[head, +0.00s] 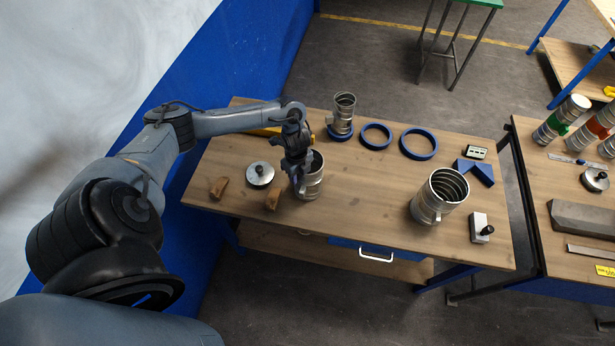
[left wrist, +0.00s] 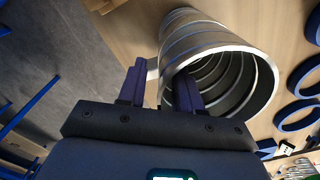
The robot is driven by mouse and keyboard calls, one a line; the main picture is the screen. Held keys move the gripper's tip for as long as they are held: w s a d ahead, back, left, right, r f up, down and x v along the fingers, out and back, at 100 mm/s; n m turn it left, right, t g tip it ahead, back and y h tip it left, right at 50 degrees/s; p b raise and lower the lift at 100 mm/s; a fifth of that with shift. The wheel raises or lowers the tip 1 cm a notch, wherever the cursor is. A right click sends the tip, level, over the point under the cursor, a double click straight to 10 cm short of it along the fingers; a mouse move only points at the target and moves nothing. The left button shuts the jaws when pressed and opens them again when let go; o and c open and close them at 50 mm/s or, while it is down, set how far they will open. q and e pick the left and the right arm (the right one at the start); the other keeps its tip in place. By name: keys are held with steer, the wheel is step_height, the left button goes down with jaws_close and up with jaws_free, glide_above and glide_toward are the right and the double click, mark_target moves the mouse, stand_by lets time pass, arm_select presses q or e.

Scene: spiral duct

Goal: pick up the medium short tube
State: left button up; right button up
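The medium short tube (head: 312,184) is a ribbed silver metal duct piece standing upright on the wooden table (head: 370,220). My left gripper (head: 298,165) is at its upper left rim and hides part of it. In the left wrist view the tube (left wrist: 172,45) has its open mouth towards the camera. There my left gripper (left wrist: 158,92) is open, with one finger inside the mouth and the other outside the wall. A gap shows between the fingers, with the rim between them. My right gripper is not in view.
A smaller tube (head: 344,103) stands in a blue ring behind, with two empty blue rings (head: 376,136) (head: 418,144) beside it. A larger tube (head: 440,193) stands right.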

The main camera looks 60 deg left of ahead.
arm_select(q)
steer(key=shift+f, duration=0.3)
jaws_close()
steer(key=shift+r, duration=0.1)
stand_by(1.2)
